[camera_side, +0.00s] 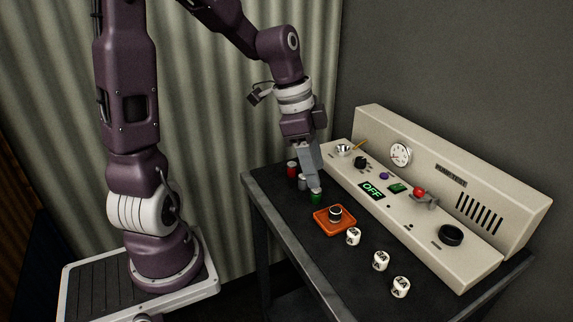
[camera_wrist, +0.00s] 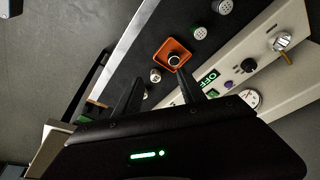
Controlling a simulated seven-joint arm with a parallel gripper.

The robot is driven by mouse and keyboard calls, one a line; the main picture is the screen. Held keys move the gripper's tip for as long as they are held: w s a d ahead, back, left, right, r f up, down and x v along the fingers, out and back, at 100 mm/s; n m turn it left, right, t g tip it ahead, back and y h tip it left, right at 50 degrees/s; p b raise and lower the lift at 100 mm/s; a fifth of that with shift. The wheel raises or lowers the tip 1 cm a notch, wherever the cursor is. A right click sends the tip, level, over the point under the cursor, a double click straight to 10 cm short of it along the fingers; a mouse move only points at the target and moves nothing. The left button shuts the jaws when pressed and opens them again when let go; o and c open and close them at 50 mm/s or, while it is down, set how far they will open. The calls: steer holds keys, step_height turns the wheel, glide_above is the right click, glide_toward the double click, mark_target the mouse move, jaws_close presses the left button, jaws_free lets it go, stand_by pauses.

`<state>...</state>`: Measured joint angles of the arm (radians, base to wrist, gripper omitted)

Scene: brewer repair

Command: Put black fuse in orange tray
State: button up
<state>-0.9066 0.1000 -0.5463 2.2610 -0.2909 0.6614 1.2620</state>
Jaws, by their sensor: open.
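The orange tray (camera_side: 321,223) lies on the dark table, and it also shows above my fingers in the wrist view (camera_wrist: 160,48). A black fuse with a pale top (camera_side: 335,214) stands upright inside the tray; it shows there in the wrist view too (camera_wrist: 173,60).
A red fuse (camera_side: 292,169) and a grey fuse (camera_side: 302,183) stand left of the green one.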

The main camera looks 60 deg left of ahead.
steer(key=s+d+r+n+t+y, duration=0.1)
steer(key=s+d+r+n, duration=0.2)
steer(key=s, duration=0.5)
steer(key=s+d+r+n+t, duration=0.2)
steer(key=s+d+r+n, duration=0.1)
steer(key=s, duration=0.5)
steer(key=shift+d+r+n+y, duration=0.4)
steer(key=shift+r+n, duration=0.25)
steer(key=shift+n, duration=0.25)
